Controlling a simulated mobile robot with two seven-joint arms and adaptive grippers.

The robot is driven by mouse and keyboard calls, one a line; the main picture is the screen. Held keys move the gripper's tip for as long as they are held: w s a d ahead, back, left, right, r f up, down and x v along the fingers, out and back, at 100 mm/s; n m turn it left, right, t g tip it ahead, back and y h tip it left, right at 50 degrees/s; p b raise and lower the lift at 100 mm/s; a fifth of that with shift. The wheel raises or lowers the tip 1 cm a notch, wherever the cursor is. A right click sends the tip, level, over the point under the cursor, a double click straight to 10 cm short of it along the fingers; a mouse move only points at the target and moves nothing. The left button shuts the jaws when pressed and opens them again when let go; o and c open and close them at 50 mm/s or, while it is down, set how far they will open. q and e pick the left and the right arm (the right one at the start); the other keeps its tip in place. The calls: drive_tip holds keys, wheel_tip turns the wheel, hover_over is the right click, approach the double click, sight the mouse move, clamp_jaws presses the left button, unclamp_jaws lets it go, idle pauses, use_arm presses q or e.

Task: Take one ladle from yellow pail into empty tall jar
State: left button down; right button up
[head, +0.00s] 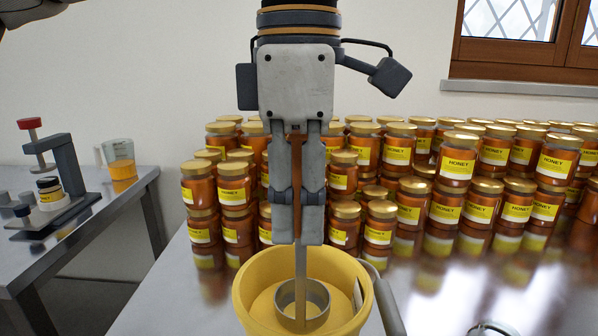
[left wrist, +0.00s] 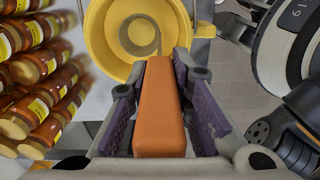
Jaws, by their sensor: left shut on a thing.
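My left gripper (head: 298,240) points straight down over the yellow pail (head: 245,290) and is shut on the ladle's orange handle, which fills the space between the fingers in the left wrist view (left wrist: 160,105). The ladle's thin metal stem (head: 300,265) runs down into the pail. Its round metal cup (head: 286,298) is inside the pail, low in the opening; whether it holds anything cannot be told. A round clear rim (head: 492,328) is cut off at the bottom edge, possibly a glass jar. My right gripper is not in view.
Stacked honey jars (head: 455,165) crowd the shiny metal table behind and right of the pail. A grey curved bar (head: 388,300) stands at the pail's right side. A side bench at left holds a red-knobbed press (head: 65,165) and a clear jug (head: 118,152).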

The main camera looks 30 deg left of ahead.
sight(299, 132)
use_arm(q)
drive_tip(key=shift+f, duration=3.7)
drive_tip(key=shift+r, duration=8.6)
